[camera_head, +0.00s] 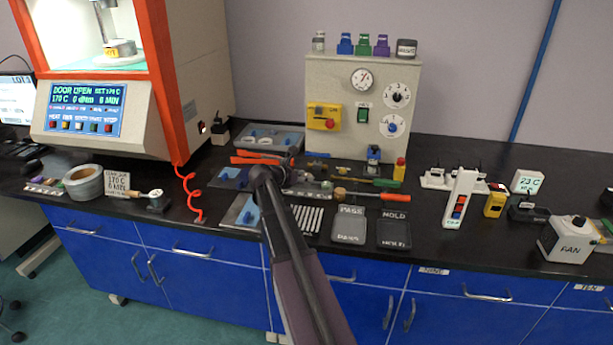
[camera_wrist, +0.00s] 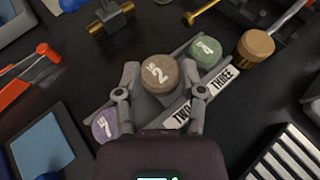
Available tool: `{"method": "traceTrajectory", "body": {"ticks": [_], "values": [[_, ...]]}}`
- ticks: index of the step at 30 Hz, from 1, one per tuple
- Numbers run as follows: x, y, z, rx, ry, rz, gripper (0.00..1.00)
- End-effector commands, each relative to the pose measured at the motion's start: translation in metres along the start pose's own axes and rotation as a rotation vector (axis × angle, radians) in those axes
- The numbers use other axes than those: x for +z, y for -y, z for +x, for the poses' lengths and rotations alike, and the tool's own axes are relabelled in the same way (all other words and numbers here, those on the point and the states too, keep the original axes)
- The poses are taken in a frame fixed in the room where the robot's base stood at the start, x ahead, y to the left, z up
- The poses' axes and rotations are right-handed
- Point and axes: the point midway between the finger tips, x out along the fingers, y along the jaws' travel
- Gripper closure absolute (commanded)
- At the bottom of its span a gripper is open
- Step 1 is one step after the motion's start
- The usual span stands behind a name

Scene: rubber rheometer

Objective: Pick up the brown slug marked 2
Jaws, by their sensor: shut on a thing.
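The brown slug marked 2 (camera_wrist: 160,74) shows in the wrist view, its round top facing the camera. My gripper (camera_wrist: 161,82) has a finger on each side of it and is shut on it. Plates reading TWO and THREE lie on the rack's near side. In the head view my arm hides the slug.
A brass-headed tool (camera_wrist: 256,45) lies close to the green slug. Orange-handled pliers (camera_wrist: 35,72) and a blue-topped plate (camera_wrist: 48,145) lie at left. A white slatted piece (camera_wrist: 290,150) is at lower right.

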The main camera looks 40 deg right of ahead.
Motion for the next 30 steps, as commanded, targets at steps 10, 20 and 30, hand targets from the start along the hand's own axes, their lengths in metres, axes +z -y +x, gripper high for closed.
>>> {"method": "traceTrajectory", "body": {"ticks": [10, 20, 30], "values": [[-0.007, 0.028, -0.058, 0.002, 0.000, -0.002, 0.76], [-0.025, 0.054, -0.117, 0.001, 0.000, -0.001, 0.76], [-0.033, 0.064, -0.143, 0.000, 0.000, 0.000, 0.76]]}}
